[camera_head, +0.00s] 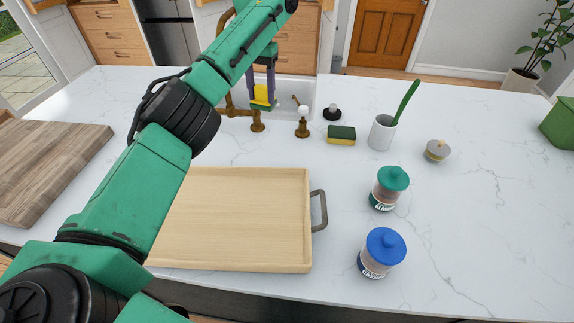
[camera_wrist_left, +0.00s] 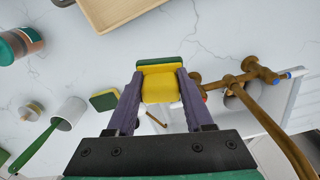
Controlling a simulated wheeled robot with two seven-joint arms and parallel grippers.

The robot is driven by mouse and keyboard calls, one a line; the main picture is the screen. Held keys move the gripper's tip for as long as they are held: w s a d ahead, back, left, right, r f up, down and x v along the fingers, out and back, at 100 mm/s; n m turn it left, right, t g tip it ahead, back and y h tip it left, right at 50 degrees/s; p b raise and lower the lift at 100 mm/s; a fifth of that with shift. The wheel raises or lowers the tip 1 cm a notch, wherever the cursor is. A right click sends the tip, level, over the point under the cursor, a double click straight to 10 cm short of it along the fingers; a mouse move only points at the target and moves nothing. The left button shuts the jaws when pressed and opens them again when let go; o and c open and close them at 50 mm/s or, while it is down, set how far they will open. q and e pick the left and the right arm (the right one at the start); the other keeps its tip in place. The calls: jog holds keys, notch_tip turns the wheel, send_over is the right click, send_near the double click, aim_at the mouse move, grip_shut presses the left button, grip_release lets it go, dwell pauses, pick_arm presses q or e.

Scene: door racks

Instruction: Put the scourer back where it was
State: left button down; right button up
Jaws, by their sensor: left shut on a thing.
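My left gripper (camera_head: 263,88) is shut on a yellow and green scourer (camera_head: 262,99). It holds the scourer near the sink's front edge, by the bronze tap. In the left wrist view the held scourer (camera_wrist_left: 159,86) sits between the two purple fingers, with its green layer on the far side. My right gripper is not in view.
A bronze tap (camera_head: 257,122), soap dispenser (camera_head: 302,123) and sink (camera_head: 297,89) are close by. A white cup (camera_head: 382,132) with a green brush stands right. A wooden tray (camera_head: 240,215), green-lidded jar (camera_head: 388,188) and blue-lidded jar (camera_head: 381,253) are nearer. The right counter is mostly clear.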

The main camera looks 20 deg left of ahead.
aim_at(264, 101)
pick_arm(q)
jog(key=shift+w+d+r+n, duration=0.15)
jog(key=shift+d+n, duration=0.15)
jog(key=shift+n, duration=0.3)
jog(key=shift+d+r+n, duration=0.15)
jog(key=shift+d+n, duration=0.1)
jog(key=shift+n, duration=0.35)
jog(key=f, duration=0.5)
jog(key=shift+a+f+b, duration=0.3)
jog(key=shift+b, duration=0.05)
notch_tip(264, 101, down, 14)
jog(key=p, duration=0.2)
jog(key=shift+r+p, duration=0.1)
jog(key=shift+p, duration=0.25)
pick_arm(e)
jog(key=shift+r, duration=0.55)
pick_arm(q)
jog(key=shift+d, duration=0.1)
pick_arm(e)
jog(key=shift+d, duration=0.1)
pick_arm(q)
jog(key=shift+f, duration=0.25)
jog(key=shift+c, duration=1.4)
grip_release()
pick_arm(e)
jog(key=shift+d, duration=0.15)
pick_arm(q)
jog(key=shift+r, duration=0.15)
